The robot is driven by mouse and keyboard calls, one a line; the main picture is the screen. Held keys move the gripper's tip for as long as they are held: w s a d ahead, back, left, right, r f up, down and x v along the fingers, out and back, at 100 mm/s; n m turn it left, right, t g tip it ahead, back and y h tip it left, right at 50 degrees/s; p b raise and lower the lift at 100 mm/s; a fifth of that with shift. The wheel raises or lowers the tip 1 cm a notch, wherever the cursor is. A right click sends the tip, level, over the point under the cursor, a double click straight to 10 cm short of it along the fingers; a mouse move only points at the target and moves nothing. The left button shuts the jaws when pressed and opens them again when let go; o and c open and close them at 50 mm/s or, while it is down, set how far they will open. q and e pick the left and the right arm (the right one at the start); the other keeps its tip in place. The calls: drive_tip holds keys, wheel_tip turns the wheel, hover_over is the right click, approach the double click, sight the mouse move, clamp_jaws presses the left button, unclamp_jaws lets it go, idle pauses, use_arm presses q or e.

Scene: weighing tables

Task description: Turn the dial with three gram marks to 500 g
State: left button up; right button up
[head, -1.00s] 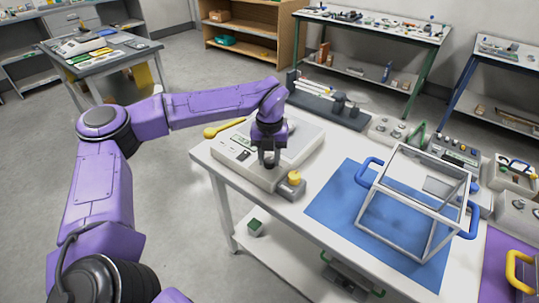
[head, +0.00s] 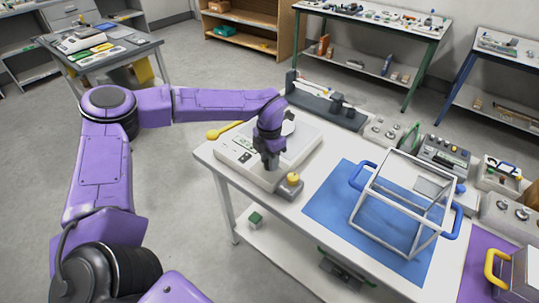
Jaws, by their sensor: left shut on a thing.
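A white weighing scale (head: 232,163) with a large pale plate stands on the near left part of the white table. A small display and a dark button show on its front panel. My left gripper (head: 270,167) points down at the right part of this panel, its fingers closed on a small part there. This is where the dial sits, but the fingers hide it, so its gram marks and pointer cannot be read. My right gripper is not in view.
A grey box with a yellow knob (head: 292,178) stands close to the right of my left gripper. A wire-frame box (head: 408,208) with blue handles stands on a blue mat (head: 325,208).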

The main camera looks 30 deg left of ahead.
use_arm(q)
drive_tip(key=shift+r+m+p, duration=0.1)
drive_tip(key=shift+m+p, duration=0.2)
drive_tip(key=shift+m, duration=0.3)
drive_tip(key=o, duration=1)
drive_tip(key=shift+o, duration=0.2)
wheel_tip(320, 180, up, 10)
drive_tip(key=b, duration=0.1)
drive_tip(key=shift+r+b, duration=0.25)
drive_tip(key=shift+b, duration=0.1)
drive_tip(key=shift+d, duration=0.1)
